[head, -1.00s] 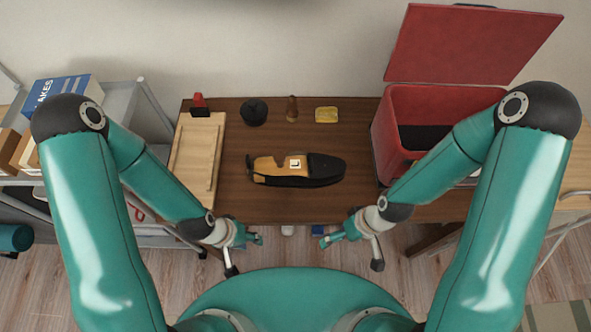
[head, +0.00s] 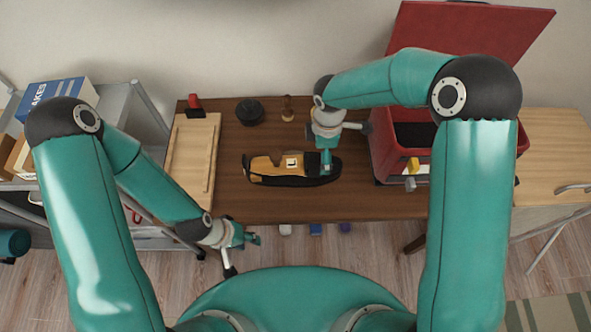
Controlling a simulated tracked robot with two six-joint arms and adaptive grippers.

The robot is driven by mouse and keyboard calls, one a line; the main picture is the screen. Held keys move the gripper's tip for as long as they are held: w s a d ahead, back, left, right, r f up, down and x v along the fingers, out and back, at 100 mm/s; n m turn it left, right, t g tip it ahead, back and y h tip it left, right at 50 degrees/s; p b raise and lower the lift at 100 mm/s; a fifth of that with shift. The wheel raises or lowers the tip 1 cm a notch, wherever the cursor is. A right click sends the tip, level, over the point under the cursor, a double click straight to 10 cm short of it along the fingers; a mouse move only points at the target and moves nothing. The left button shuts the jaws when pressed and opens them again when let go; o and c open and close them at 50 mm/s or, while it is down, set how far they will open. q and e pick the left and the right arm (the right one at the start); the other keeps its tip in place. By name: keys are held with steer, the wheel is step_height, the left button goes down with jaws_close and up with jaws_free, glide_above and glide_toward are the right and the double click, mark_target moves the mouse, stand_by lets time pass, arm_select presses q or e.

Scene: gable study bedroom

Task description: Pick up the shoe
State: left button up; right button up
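The shoe (head: 265,168) lies on the brown table (head: 235,205), tan at the left and black at the right, with a small white patch on top. My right gripper (head: 326,163) points down over the shoe's black right end and hides part of it. I cannot tell whether it touches the shoe or how far its fingers are apart. My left gripper (head: 254,238) is in front of the table's near edge, apart from the shoe. Its fingers look open and empty.
A black round object (head: 249,112) and a small brown item (head: 288,108) stand behind. A red open bin (head: 385,158) stands right. Small blocks (head: 316,229) show beyond the near edge.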

step_height(320, 180, down, 9)
steer(key=shift+s+d+r, duration=0.1)
steer(key=shift+d+r, duration=0.05)
steer(key=shift+r, duration=0.05)
stand_by(0.3)
steer(key=shift+c, duration=0.2)
steer(key=c, duration=1.1)
steer(key=shift+r, duration=0.1)
steer(key=shift+c, duration=0.2)
